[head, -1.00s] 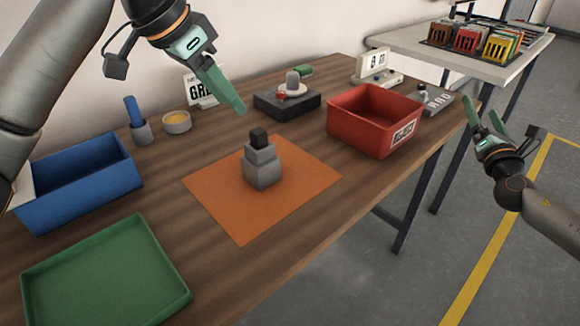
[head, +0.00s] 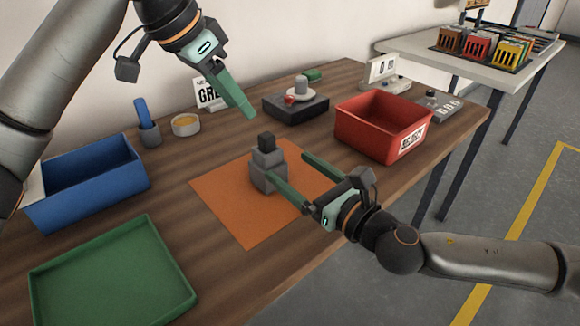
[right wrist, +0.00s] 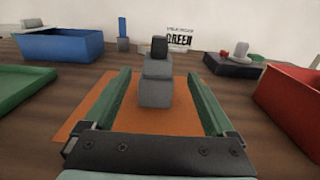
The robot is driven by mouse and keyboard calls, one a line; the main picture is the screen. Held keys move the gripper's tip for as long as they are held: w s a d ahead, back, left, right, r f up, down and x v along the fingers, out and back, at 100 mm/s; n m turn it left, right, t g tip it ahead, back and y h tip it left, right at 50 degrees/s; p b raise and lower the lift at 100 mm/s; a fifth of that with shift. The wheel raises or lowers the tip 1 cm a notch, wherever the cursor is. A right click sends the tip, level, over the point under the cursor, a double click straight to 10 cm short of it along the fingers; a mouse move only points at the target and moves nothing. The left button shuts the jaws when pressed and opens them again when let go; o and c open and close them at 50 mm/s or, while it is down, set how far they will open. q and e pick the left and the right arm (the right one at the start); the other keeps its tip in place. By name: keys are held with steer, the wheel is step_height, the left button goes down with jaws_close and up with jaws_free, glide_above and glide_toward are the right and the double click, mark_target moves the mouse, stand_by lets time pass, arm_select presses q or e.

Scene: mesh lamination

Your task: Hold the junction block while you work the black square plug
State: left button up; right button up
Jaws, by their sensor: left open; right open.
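The grey stepped junction block (head: 264,172) stands upright on the orange mat (head: 225,207). The black square plug (head: 266,141) sits on top of the block. My right gripper (head: 287,182) is open, close to the block on its near right side. In the right wrist view the block (right wrist: 156,92) and the plug (right wrist: 159,47) show ahead, between the lines of the two spread green fingers (right wrist: 158,100). Contact with the block cannot be told. My left gripper (head: 245,108) is open and empty, above and behind the block; its fingers overlap in the head view.
A red bin (head: 375,137) stands right of the mat. A blue bin (head: 95,190) and a green tray (head: 110,270) are at the left. A dark fixture (head: 296,107), a small bowl (head: 185,125) and a sign (head: 208,93) stand behind. The mat around the block is clear.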

steer(key=shift+w+a, duration=0.1)
steer(key=shift+a, duration=0.2)
steer(key=x, duration=1.2)
steer(key=shift+d, duration=0.1)
steer(key=shift+f, duration=0.1)
jaws_close()
stand_by(0.7)
stand_by(1.2)
